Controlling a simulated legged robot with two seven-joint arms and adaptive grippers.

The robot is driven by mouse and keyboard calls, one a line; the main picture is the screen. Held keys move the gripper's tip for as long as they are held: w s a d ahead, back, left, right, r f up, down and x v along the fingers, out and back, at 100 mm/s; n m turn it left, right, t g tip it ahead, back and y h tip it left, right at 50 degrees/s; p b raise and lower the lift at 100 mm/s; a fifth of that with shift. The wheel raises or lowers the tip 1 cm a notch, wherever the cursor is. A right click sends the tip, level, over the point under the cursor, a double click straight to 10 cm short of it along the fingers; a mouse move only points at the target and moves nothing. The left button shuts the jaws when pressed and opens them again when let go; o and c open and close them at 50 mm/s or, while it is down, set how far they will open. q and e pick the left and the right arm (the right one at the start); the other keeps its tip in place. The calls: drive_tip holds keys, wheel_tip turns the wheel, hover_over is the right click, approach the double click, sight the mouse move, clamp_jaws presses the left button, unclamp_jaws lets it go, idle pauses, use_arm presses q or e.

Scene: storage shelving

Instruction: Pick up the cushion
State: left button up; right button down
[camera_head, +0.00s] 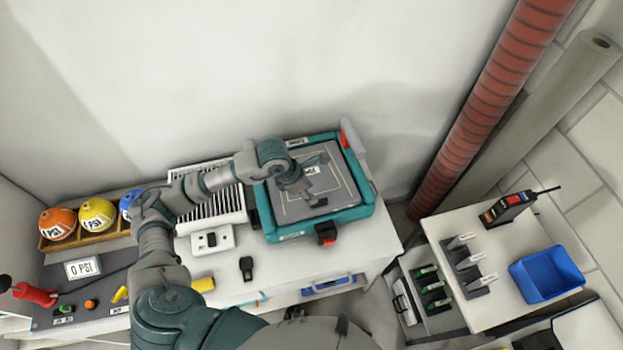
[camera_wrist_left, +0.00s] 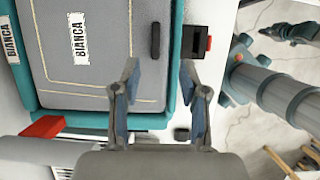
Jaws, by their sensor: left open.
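A grey cushion with yellow stitching and a white label (camera_head: 342,180) lies flat inside a teal tray (camera_head: 262,213) on the white worktop. In the left wrist view the cushion (camera_wrist_left: 110,50) fills the upper left, its label reading BIANCA, with a dark handle-like bar near its front edge. My left gripper (camera_head: 312,197) is over the cushion. Contact with the cushion cannot be told. A dark jointed part at that view's upper right may be my right gripper; its jaws are unclear.
The tray has a black latch with red (camera_head: 327,233) in front. A white slatted rack (camera_head: 222,205) and a socket plate (camera_head: 212,240) are left of it. Coloured balls (camera_head: 97,213) stand further left. A red pipe (camera_head: 480,115) and a blue bin (camera_head: 545,273) are right.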

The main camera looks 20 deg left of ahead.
use_arm(q)
hover_over(310, 208)
wheel_tip(310, 208, down, 4)
drive_tip(key=shift+f, duration=0.15)
drive_tip(key=x, duration=0.2)
drive_tip(key=d+x, duration=0.1)
drive_tip(key=x, duration=0.2)
drive_tip(key=shift+w, duration=0.25)
drive_tip(key=shift+a, duration=0.2)
drive_tip(key=shift+c, duration=0.9)
drive_tip(key=shift+a, duration=0.1)
clamp_jaws()
